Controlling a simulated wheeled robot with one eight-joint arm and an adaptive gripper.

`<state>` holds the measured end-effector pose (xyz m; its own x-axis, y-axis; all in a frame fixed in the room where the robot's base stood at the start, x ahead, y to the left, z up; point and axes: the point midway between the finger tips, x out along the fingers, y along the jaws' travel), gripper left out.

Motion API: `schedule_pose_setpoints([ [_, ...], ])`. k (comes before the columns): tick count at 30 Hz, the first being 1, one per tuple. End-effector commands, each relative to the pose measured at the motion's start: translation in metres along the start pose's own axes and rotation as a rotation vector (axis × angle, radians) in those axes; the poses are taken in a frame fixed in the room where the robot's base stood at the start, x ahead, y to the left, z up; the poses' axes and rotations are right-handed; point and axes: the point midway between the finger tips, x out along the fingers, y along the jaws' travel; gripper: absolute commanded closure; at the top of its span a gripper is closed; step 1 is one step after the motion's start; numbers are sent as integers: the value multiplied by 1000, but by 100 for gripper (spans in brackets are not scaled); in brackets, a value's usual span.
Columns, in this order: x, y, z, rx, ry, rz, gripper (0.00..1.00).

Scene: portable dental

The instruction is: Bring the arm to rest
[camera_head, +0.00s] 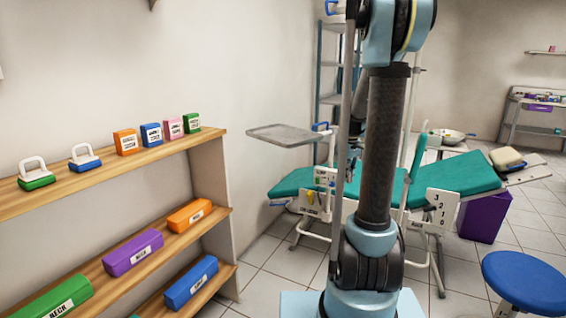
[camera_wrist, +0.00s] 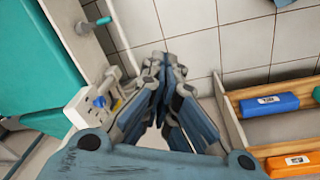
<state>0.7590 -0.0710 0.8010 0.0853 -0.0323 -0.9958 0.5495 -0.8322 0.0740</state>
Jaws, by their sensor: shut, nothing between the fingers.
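My gripper (camera_wrist: 163,85) shows in the wrist view, pointing down toward the tiled floor. Its fingers are together and empty. The gripper itself is not in the head view, where my arm stands upright in the middle and runs out of the top of the picture. The arm covers part of the teal dental chair (camera_head: 455,178) behind it.
A wooden shelf unit (camera_head: 205,138) with coloured boxes stands at the left; its end also shows at right in the wrist view (camera_wrist: 232,125). A grey tray (camera_head: 290,134) juts out beside the chair. A blue stool (camera_head: 527,282) and purple bin (camera_head: 484,217) are at right.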

Motion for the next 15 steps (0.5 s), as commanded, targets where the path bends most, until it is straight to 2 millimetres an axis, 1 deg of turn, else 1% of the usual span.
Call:
schedule_pose_setpoints([
  [1,-7,-10,8,14,3,1,100],
  [6,-25,-40,33,76,14,5,100],
  [15,-44,-92,80,185,36,11,100],
])
